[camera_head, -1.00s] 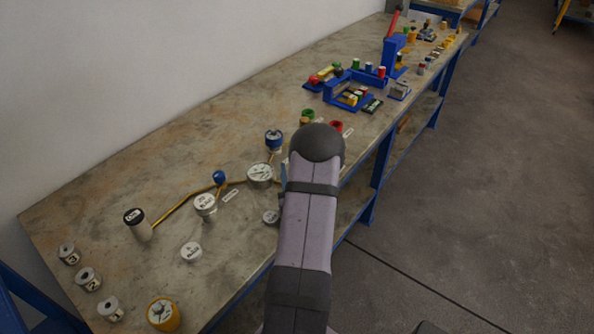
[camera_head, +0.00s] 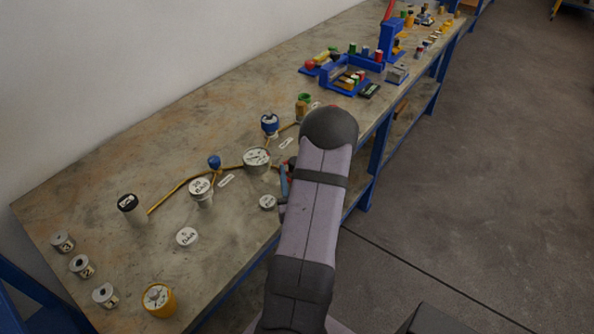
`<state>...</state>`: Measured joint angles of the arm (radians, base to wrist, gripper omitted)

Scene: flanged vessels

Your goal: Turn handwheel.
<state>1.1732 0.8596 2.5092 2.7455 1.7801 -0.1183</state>
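My arm (camera_head: 310,210) reaches over the right edge of the bench and hides most of my gripper. Only a bluish-grey part (camera_head: 284,182) and small red bits show at the arm's left side; I cannot tell whether the red belongs to a handwheel. Its fingers are not clear. A large pale-topped vessel (camera_head: 257,158) stands just left of it. A smaller pale-topped vessel (camera_head: 200,188) stands further left. A round blue knob (camera_head: 214,162) sits on the yellow pipe between them. A blue-collared vessel (camera_head: 269,124) stands behind. No handwheel is clearly recognisable.
A small pale disc (camera_head: 268,202) lies near the arm, another (camera_head: 187,237) nearer the front. A black-capped cylinder (camera_head: 128,203), numbered grey cylinders (camera_head: 81,266) and a yellow vessel (camera_head: 158,298) stand at left. Blue racks (camera_head: 345,78) stand further back. The bench's left rear is clear.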

